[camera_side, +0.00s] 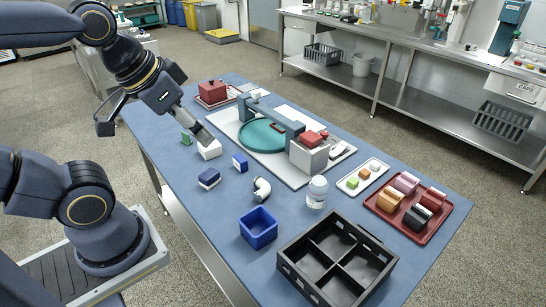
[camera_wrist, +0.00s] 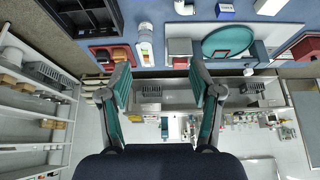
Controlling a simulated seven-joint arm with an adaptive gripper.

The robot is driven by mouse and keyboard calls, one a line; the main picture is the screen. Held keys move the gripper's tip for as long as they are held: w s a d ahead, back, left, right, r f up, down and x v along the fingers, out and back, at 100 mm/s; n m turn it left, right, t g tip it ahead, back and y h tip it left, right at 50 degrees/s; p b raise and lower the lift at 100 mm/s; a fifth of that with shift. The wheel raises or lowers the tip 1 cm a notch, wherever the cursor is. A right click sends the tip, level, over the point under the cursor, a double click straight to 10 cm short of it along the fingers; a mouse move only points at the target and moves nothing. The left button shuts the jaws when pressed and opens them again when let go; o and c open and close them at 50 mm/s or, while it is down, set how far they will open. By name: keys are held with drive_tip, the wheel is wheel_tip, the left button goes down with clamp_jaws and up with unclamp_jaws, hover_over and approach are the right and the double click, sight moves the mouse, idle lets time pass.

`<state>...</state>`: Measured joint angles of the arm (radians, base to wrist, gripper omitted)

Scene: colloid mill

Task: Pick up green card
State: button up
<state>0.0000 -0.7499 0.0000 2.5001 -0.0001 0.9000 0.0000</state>
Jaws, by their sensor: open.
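A small green piece (camera_side: 186,138), which looks like the green card, stands on the blue table near its left edge in the side view. My gripper (camera_side: 203,138) is above the table just right of it, near a white block (camera_side: 210,149). I cannot tell the exact gap. In the wrist view my gripper (camera_wrist: 160,85) has its two teal-padded fingers wide apart with nothing between them. I do not see the green card in the wrist view.
A grey board with a teal disc (camera_side: 262,136) lies behind. Blue-and-white blocks (camera_side: 209,178), a pipe elbow (camera_side: 261,188), a blue bin (camera_side: 258,228), a white bottle (camera_side: 317,192), a black divided crate (camera_side: 287,262) and a red tray (camera_side: 377,207) stand to the right.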

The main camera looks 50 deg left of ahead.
drive_tip(key=shift+o, duration=0.7)
